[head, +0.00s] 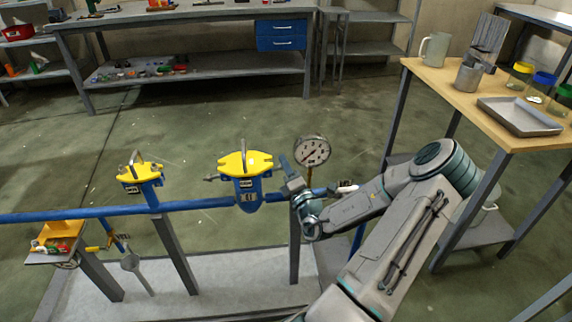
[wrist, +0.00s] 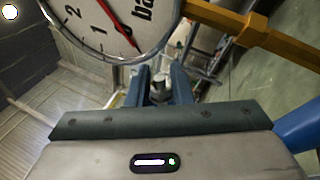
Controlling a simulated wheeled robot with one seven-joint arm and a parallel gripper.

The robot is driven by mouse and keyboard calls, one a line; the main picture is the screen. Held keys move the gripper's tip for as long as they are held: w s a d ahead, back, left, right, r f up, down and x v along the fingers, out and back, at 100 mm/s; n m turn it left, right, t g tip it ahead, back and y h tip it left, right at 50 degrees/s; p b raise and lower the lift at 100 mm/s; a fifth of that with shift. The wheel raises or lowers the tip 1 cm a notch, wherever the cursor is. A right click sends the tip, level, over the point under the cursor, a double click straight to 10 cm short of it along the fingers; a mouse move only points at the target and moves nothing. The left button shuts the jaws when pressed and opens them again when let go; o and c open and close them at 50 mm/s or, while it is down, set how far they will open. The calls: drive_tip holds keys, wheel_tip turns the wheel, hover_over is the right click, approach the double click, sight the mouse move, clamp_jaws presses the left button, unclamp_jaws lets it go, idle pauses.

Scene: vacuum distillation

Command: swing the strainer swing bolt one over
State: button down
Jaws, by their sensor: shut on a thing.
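The strainer is a blue vessel (head: 248,192) with a yellow notched lid (head: 245,162) on the blue pipe, in the middle of the head view. A grey rod with a knob (head: 212,178) sticks out at its left side. My gripper (head: 283,172) is just right of the strainer, its blue fingers pointing toward it. In the wrist view the fingers (wrist: 158,88) are close together on a small grey metal piece (wrist: 159,80), which looks like a swing bolt. The bolt's lower end and its seat in the lid are hidden.
A pressure gauge (head: 312,151) stands right beside my gripper and fills the wrist view's top left (wrist: 115,20). Another yellow-lidded blue vessel (head: 140,174) is farther left on the pipe (head: 80,214). A wooden-topped table (head: 440,85) with vessels is at the right.

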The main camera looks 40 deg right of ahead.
drive_tip(key=shift+w+a+r+n+g+y+p, duration=0.15)
drive_tip(key=shift+r+n+y+p, duration=0.3)
drive_tip(key=shift+n+p, duration=0.65)
drive_tip(key=shift+a+r+n+g+y+p, duration=0.1)
drive_tip(key=shift+r+n+g+y+p, duration=0.35)
drive_tip(key=shift+p, duration=1.15)
drive_tip(key=shift+w+a+r+n+y+p, duration=0.1)
drive_tip(key=shift+n+y+p, duration=0.05)
drive_tip(key=shift+n+p, duration=0.4)
drive_tip(key=shift+a+r+n+y+p, duration=0.1)
drive_tip(key=shift+n+y+p, duration=0.05)
drive_tip(key=shift+n+p, duration=0.35)
drive_tip(key=shift+f, duration=0.15)
drive_tip(key=c, duration=1.6)
unclamp_jaws()
drive_tip(key=shift+o, duration=0.2)
drive_tip(key=v, duration=1.3)
drive_tip(key=shift+s, duration=0.4)
